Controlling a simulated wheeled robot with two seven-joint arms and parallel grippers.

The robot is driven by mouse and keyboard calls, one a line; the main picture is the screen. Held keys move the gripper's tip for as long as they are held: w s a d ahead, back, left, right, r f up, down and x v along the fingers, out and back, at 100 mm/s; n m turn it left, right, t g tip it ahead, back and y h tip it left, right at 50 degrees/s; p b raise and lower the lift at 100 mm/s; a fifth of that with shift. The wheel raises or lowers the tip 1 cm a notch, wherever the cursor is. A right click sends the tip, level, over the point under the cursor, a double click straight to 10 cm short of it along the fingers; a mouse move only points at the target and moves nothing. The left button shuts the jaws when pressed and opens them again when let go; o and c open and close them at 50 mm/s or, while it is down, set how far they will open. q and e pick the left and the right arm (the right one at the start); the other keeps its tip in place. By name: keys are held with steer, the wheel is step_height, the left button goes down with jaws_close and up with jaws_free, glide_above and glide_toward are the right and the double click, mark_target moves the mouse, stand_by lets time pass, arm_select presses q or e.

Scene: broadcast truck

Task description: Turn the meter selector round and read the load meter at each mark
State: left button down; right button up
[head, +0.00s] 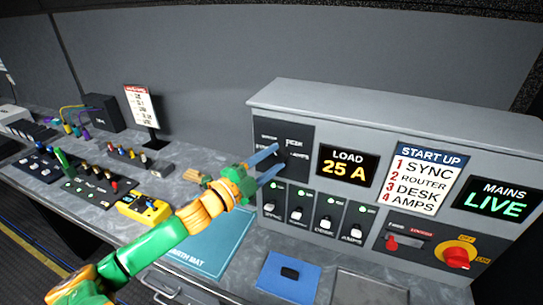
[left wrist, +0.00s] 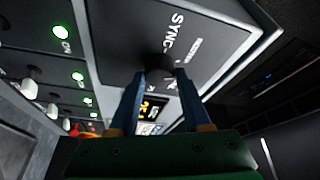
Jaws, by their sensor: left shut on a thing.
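The meter selector is a dark round knob (left wrist: 160,66) on a black plate (head: 304,134) at the left of the grey power panel. My left gripper (head: 279,162) has its two blue fingers at the knob, one on each side. In the left wrist view the gripper (left wrist: 160,82) is shut on the knob. The fingers hide most of the knob in the head view, and I cannot tell which mark it points at. SYNC and ROUTER lettering shows beside it in the left wrist view. The load meter (head: 347,168) reads 25 A. My right gripper is not in view.
Below the selector are several switches (head: 297,214) with lit green lamps. Right of the meter are a START UP card (head: 428,178), a MAINS LIVE display (head: 497,205) and a red rotary switch (head: 458,255). A teal mat (head: 215,250) and a blue pad (head: 290,287) lie in front.

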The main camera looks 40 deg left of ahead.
arm_select(q)
steer(key=shift+r, duration=0.1)
stand_by(0.4)
steer(key=shift+c, duration=2)
jaws_free()
steer(key=shift+o, duration=0.2)
steer(key=shift+w, duration=0.15)
steer(key=shift+s+a+f, duration=0.1)
steer(key=shift+s+f, duration=0.15)
steer(key=shift+s, duration=0.1)
steer(key=s+a+b, duration=0.1)
steer(key=s, duration=0.5)
steer(key=shift+s+f, duration=0.15)
steer(key=shift+s, duration=0.05)
